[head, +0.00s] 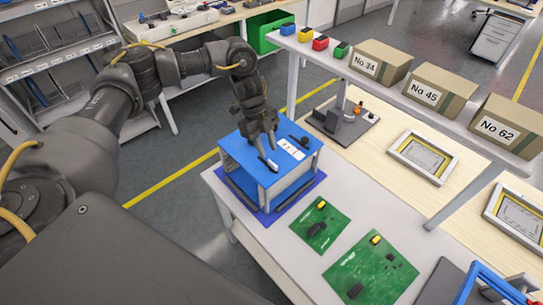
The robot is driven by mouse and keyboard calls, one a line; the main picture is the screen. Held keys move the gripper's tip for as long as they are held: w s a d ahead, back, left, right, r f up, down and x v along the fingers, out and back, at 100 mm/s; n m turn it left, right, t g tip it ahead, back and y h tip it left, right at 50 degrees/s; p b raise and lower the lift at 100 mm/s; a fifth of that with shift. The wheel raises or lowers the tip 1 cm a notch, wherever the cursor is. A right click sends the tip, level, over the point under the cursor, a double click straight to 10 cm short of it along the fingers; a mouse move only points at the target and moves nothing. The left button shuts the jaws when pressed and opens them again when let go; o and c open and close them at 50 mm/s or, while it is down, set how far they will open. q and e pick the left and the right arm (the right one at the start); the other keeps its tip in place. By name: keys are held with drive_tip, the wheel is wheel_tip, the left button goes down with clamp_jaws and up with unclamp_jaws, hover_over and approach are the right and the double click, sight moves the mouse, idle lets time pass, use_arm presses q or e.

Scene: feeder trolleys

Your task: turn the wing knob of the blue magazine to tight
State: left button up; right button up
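The blue magazine (234,152) stands on a dark blue mat (311,185) at the left end of the white table. Its top carries a white label strip (291,148) and a dark bar near the right edge. My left gripper (268,157) points down at the magazine's top, left of the label, with its fingertips at or just above the surface. A small pale piece shows at the fingertips. I cannot make out the wing knob, nor whether the fingers are closed on anything. My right gripper is not in view.
Two green circuit boards (369,271) lie on the table right of the magazine. A blue-framed object (487,282) stands at the bottom right. Behind, a raised shelf holds cardboard boxes (436,88) and small coloured bins (320,43). A dark stand (343,122) sits below the shelf.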

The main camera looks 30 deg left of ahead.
sight(272, 163)
use_arm(q)
drive_tip(key=p+x, duration=0.1)
drive_tip(key=x, duration=0.4)
drive_tip(key=shift+p, duration=0.3)
drive_tip(key=shift+f, duration=0.1)
drive_tip(key=shift+c, duration=0.8)
clamp_jaws()
